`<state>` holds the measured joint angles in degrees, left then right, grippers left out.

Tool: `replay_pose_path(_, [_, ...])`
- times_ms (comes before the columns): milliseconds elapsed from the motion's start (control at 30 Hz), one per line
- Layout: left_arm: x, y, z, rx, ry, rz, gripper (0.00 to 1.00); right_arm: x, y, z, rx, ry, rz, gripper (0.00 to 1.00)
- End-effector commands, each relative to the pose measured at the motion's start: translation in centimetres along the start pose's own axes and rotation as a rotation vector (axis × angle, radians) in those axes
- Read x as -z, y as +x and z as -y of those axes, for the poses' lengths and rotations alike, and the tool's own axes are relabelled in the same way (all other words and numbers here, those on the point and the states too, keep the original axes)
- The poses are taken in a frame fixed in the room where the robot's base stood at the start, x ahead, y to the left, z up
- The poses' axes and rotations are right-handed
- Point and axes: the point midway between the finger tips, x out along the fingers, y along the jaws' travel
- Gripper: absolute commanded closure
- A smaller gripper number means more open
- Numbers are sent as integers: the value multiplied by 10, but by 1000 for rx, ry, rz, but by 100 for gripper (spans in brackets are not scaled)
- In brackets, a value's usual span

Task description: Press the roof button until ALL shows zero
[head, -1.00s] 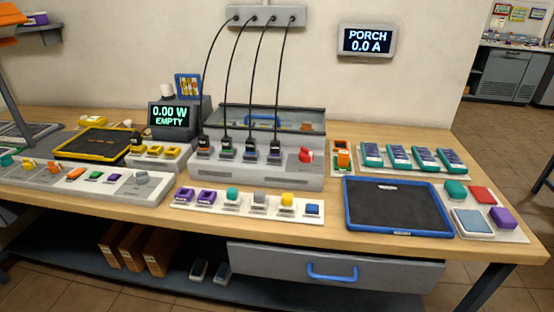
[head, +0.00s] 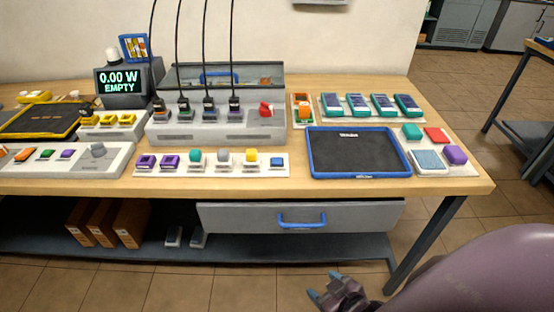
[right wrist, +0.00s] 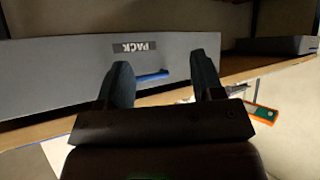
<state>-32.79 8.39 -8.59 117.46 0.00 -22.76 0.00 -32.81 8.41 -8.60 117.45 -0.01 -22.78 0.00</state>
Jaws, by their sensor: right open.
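No label reading roof is legible. My right gripper (head: 325,289) is open and empty, low in front of the table, below the drawer. In the right wrist view its two fingers (right wrist: 163,80) stand apart before the grey drawer. My left gripper is out of view.
A blue-rimmed black mat (head: 309,150) lies to the right, beside a board of coloured blocks (head: 432,171). A grey drawer (head: 370,218) with a blue handle (head: 302,220) is under the tabletop. A small display (head: 121,83) reads 0.00 W EMPTY. Open floor lies in front.

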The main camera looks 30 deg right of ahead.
Motion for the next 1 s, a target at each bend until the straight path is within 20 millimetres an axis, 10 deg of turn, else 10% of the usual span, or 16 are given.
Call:
replay_pose_path(400, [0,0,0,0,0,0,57,0,0,0,0,0,-1,100])
replay_pose_path(1000, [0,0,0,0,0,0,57,0,0,0,0,0,-1,100])
